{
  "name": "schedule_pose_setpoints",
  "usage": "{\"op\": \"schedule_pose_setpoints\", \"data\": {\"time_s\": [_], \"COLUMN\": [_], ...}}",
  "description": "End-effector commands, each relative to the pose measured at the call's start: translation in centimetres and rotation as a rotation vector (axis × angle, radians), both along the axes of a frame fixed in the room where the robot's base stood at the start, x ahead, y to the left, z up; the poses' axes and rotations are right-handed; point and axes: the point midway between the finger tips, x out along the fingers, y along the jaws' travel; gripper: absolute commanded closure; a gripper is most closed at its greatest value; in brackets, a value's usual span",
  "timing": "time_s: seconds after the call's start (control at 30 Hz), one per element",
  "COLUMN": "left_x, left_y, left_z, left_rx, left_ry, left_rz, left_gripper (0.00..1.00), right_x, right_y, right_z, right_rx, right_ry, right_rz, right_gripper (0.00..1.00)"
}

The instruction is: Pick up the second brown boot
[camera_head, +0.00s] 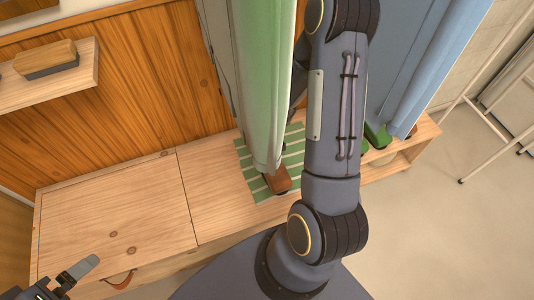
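A brown boot (278,180) shows only in part on the green striped mat (255,182), below the hem of a hanging green garment (255,90). The garment and my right arm hide the rest of it. I cannot tell whether a second brown boot stands behind it. My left gripper (78,271) is at the bottom left corner, over the bench's front edge and far from the boot. Only one pale fingertip shows clearly, so its opening cannot be told. My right arm rises through the middle of the view, and I cannot make out its gripper.
The wooden bench (110,215) has a bare top at the left and a leather pull (122,281) on its front. A brush (45,58) lies on a wall shelf (75,80). Blue garments (420,60) hang above a green item (378,136). A white rack (490,120) stands at right.

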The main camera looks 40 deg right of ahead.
Motion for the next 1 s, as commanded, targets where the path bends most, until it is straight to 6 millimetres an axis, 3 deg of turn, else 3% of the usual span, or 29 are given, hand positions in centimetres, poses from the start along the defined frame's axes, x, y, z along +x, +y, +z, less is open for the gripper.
{"op": "schedule_pose_setpoints", "data": {"time_s": [0.2, 0.9, 1.0], "left_x": [0.01, 0.01, 0.01], "left_y": [0.0, 0.0, 0.01], "left_z": [0.03, 0.03, 0.05], "left_rx": [0.0, 0.0, 0.0], "left_ry": [0.0, 0.0, 0.0], "left_rz": [0.0, 0.0, 0.0], "left_gripper": [0.0, 0.0, 0.0], "right_x": [0.03, 0.02, 0.09], "right_y": [-0.02, -0.02, -0.03], "right_z": [-0.02, -0.01, 0.07], "right_rx": [0.0, 0.0, -0.001], "right_ry": [0.0, 0.0, -0.002], "right_rz": [0.0, 0.0, 0.0], "right_gripper": [0.05, 0.97, 0.97]}}
